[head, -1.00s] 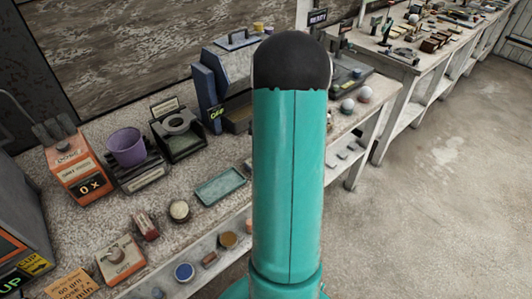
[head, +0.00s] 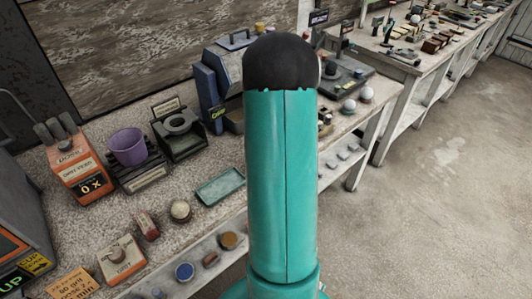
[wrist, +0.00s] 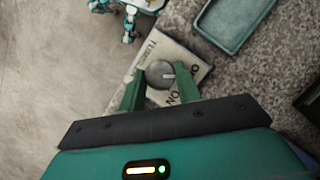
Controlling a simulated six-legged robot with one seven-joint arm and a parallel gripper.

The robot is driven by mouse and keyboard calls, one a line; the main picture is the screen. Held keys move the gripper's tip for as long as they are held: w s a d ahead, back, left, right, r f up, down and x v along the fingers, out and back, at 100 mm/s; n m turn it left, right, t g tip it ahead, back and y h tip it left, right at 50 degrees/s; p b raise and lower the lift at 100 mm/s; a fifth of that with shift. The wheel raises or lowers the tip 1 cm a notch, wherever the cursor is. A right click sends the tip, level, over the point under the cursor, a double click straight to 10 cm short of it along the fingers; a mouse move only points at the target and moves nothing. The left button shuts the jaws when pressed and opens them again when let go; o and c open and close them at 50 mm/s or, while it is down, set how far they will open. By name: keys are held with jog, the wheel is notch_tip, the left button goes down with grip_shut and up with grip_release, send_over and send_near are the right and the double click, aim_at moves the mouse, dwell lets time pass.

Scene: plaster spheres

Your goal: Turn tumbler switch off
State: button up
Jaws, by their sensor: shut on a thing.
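The tumbler switch (wrist: 158,70) shows in the wrist view as a round grey knob with a short pale lever. It sits on a light plate (wrist: 191,78) with dark lettering; "ON" can be read at its near edge. My gripper (wrist: 160,80) has its two green fingers on either side of the knob and is shut on the switch. Which way the lever is set is too small to tell for sure. In the head view my teal arm fills the middle, and neither the switch nor my gripper shows.
A green tray (wrist: 232,22) lies beside the switch plate; it also shows in the head view (head: 221,187). A purple cup (head: 128,146), an orange device (head: 76,172) and a blue machine (head: 210,92) stand on the speckled bench. Open floor (head: 430,200) lies to the right.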

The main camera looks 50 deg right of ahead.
jog(key=o, duration=1)
jog(key=shift+a, duration=0.1)
jog(key=v, duration=1.3)
jog(key=shift+w+d+r, duration=0.1)
jog(key=shift+d+r, duration=0.15)
jog(key=shift+r, duration=0.05)
